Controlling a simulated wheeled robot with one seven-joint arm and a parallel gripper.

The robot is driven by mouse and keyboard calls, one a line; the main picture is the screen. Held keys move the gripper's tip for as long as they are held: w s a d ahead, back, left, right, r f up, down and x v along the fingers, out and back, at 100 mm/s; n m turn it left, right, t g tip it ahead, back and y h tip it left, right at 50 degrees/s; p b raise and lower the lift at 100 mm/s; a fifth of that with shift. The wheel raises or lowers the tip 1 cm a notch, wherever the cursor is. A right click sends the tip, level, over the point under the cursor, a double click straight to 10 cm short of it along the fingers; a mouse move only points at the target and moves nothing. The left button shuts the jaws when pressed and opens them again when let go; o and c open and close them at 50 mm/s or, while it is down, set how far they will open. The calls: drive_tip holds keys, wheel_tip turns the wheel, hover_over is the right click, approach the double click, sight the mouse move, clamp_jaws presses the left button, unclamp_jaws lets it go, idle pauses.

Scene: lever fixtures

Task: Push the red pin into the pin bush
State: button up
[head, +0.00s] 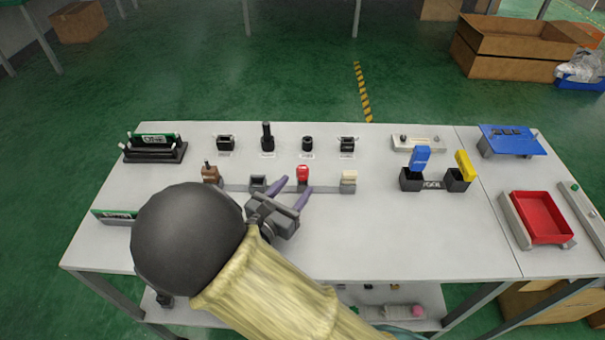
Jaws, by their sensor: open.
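The red pin (302,170) stands upright on a grey rail near the middle of the table, and its lower part is too small to make out. My gripper (295,182) is open, with two purple fingers pointing toward the rail. Its right fingertip is close to the base of the red pin, and its left fingertip lies to the left of it. I cannot tell whether either touches. Nothing shows between the fingers. A black open socket (258,182) sits on the same rail to the left. I cannot tell which part is the pin bush.
A brown part (210,174) and a cream block (348,177) stand along the rail. Several black fixtures form a row behind. Blue (421,158) and yellow (465,164) levers and a red tray (541,216) are to the right. My arm hides the table's front left.

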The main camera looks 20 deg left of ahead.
sight(299, 177)
drive_tip(key=shift+w, duration=0.15)
drive_tip(key=x, duration=0.5)
drive_tip(key=shift+a+r, duration=0.15)
drive_tip(key=shift+r, duration=0.05)
drive_tip(key=shift+a, duration=0.1)
drive_tip(key=c, duration=1.1)
drive_tip(key=shift+o, duration=0.2)
drive_tip(key=shift+r, duration=0.1)
wheel_tip(299, 177, up, 10)
drive_tip(key=shift+f+p, duration=0.1)
drive_tip(key=shift+p, duration=0.65)
